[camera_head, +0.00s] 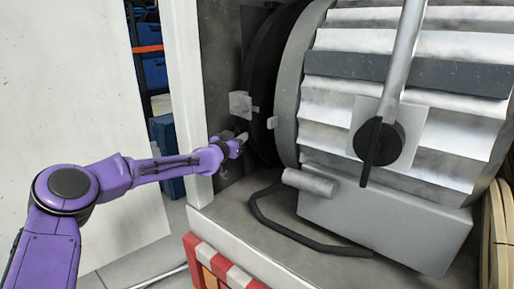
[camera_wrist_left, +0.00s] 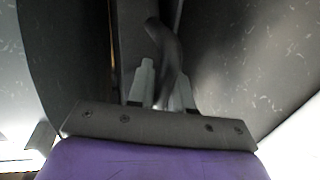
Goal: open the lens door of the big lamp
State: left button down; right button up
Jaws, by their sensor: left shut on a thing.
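The big lamp (camera_head: 330,120) is a large ribbed silver drum on its side. A dark round lens door (camera_head: 266,85) shows edge-on at its left end, beside a grey rim. My left gripper (camera_head: 243,139) reaches in from the left, at the door's lower left side. In the left wrist view, its two pale fingers (camera_wrist_left: 162,88) are shut on a dark curved handle (camera_wrist_left: 166,48). The door's face is mostly hidden, and I cannot tell how far it stands from the rim. My right gripper is out of view.
A pale upright post (camera_head: 185,90) stands close left of my left gripper. A metal shelf (camera_head: 220,222) with a red-and-white striped edge (camera_head: 215,262) lies below. A black cable (camera_head: 285,235) loops on it. A white panel (camera_head: 75,90) fills the left.

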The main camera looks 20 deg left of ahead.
pick_arm(q)
jog(key=c, duration=1.2)
grip_release()
jog(key=shift+o, duration=0.4)
jog(key=shift+s+d, duration=0.1)
jog(key=shift+d, duration=0.1)
jog(key=shift+s+a, duration=0.1)
jog(key=shift+s, duration=0.35)
jog(key=s+b, duration=0.2)
jog(key=s, duration=0.7)
jog(key=shift+s+a+b, duration=0.3)
jog(key=shift+a, duration=0.15)
